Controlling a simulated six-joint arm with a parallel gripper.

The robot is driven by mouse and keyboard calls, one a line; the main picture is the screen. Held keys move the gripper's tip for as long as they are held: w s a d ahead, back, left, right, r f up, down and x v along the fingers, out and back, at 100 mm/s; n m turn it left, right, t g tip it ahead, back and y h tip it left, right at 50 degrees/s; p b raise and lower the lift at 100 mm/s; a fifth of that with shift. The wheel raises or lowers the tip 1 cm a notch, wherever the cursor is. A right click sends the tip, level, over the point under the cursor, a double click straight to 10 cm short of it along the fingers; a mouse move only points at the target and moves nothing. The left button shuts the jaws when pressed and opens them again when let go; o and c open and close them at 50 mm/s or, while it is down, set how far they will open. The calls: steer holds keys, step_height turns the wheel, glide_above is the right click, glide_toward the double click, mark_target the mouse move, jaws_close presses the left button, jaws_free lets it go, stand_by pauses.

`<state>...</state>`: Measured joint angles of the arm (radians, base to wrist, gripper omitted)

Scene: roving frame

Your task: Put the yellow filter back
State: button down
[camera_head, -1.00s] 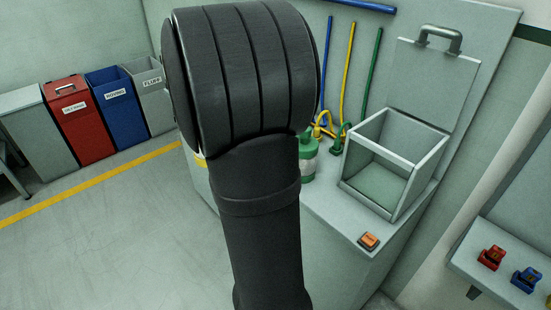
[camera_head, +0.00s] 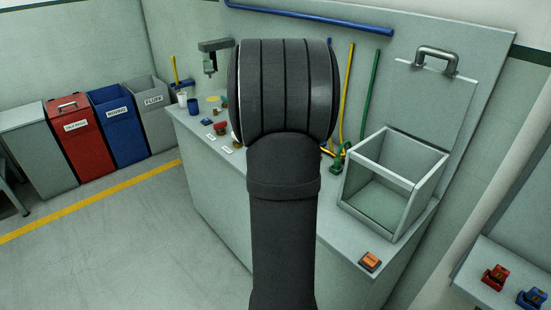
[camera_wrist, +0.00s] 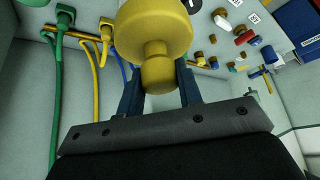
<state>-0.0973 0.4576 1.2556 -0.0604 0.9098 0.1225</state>
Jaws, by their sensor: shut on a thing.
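The yellow filter (camera_wrist: 155,25) fills the top middle of the wrist view, with its wide body away from me and a narrower round knob towards me. My gripper (camera_wrist: 160,78) is shut on it, with one dark finger on each side of the knob. The filter's far end is out of frame. In the head view my own arm covers the middle, and neither the filter nor my gripper shows there. I cannot tell from these frames whether the filter touches anything beyond the gripper.
The bench holds an open box (camera_head: 392,185) with its lid raised and an orange block (camera_head: 370,261). Green and yellow hoses (camera_wrist: 60,85) hang at left in the wrist view. Small coloured parts (camera_wrist: 235,35) sit at right. Bins (camera_head: 120,118) line the left wall; the floor before them is clear.

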step_height(320, 180, down, 8)
stand_by(0.5)
steer(key=shift+f, duration=0.1)
steer(key=c, duration=1)
jaws_free()
steer(key=shift+f, duration=0.1)
steer(key=v, duration=1.2)
